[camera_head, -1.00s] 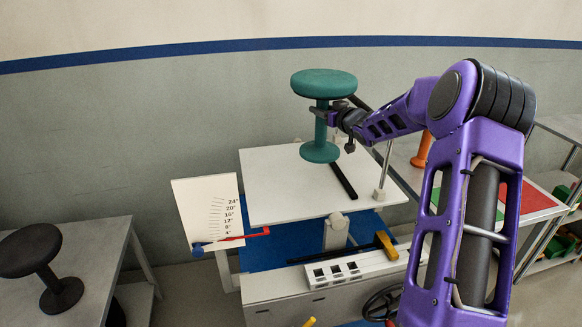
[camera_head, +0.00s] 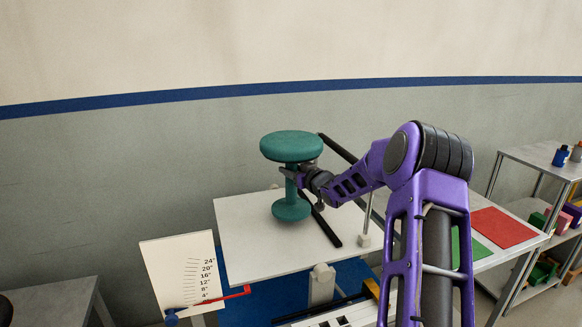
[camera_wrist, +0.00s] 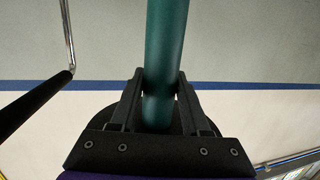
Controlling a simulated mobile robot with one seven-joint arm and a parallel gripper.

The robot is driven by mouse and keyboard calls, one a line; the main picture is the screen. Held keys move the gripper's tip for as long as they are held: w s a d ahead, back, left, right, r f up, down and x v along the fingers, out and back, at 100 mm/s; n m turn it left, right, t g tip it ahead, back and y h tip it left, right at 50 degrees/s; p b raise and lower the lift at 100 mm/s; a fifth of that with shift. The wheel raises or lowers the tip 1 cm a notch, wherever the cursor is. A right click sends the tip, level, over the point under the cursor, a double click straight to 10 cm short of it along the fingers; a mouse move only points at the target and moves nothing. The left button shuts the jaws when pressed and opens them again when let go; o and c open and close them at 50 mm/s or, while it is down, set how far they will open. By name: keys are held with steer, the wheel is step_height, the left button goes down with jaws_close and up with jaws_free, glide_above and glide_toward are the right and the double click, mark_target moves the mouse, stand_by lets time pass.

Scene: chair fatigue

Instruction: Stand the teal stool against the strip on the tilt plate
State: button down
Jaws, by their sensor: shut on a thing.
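The teal stool (camera_head: 291,147) is upright over the tilt plate (camera_head: 262,252), with its round seat on top and its round base low at the plate's back half. My gripper (camera_head: 290,176) is shut on the stool's stem just under the seat, coming from the right. The stem also shows between my fingers in the wrist view (camera_wrist: 165,60). The black strip (camera_head: 328,229) lies on the plate just right of the base. I cannot tell whether the base touches the plate or the strip.
A thin metal post (camera_head: 366,222) stands at the plate's right, with a dark bar behind my arm. A scale board (camera_head: 184,273) with a red pointer is at the left front. A table with green and red mats (camera_head: 502,227) and a shelf are at the right.

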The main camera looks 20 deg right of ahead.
steer(key=shift+f, duration=1.65)
steer(key=shift+c, duration=1.9)
jaws_free()
steer(key=shift+f, duration=0.2)
steer(key=shift+s+r, duration=0.15)
steer(key=v, duration=1.1)
steer(key=shift+s, duration=0.4)
steer(key=shift+d, duration=0.15)
